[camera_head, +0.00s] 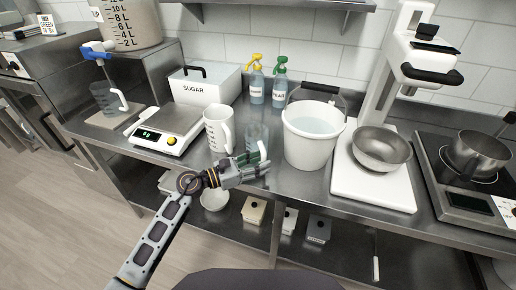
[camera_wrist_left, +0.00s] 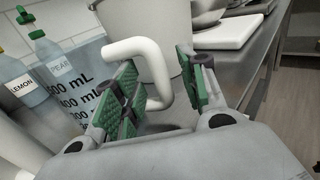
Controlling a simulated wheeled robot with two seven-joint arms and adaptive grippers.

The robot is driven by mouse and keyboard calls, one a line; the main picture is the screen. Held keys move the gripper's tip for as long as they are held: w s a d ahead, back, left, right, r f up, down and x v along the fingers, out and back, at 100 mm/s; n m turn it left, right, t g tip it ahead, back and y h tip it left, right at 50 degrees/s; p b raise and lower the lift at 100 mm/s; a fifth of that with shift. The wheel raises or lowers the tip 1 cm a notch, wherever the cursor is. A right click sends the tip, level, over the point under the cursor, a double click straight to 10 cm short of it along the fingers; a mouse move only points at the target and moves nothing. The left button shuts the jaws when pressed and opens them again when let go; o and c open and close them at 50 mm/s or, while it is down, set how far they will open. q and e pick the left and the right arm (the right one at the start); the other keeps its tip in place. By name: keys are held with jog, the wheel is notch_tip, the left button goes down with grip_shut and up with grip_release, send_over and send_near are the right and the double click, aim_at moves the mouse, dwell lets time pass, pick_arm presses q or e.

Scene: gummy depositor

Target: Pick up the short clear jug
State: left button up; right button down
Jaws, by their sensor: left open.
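A short clear jug (camera_head: 257,135) stands on the steel counter, partly hidden behind my left gripper in the head view. In the left wrist view the clear jug (camera_wrist_left: 78,100) shows dark mL marks, and its pale handle (camera_wrist_left: 150,62) loops between the fingers. My left gripper (camera_head: 262,162) is open at the jug's near side. In the left wrist view the green finger pads (camera_wrist_left: 165,88) are on either side of the handle, not closed on it. I cannot tell if a pad touches it. My right gripper is not in view.
A white jug (camera_head: 219,130) stands just left of the clear jug, and a white bucket of liquid (camera_head: 312,145) just right. A scale (camera_head: 165,136), sugar box (camera_head: 203,83) and spray bottles (camera_head: 279,85) are around. Another clear jug (camera_head: 106,98) stands under the blue-topped stirrer.

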pick_arm(q)
jog(key=shift+x, duration=0.85)
jog(key=shift+c, duration=0.2)
grip_shut()
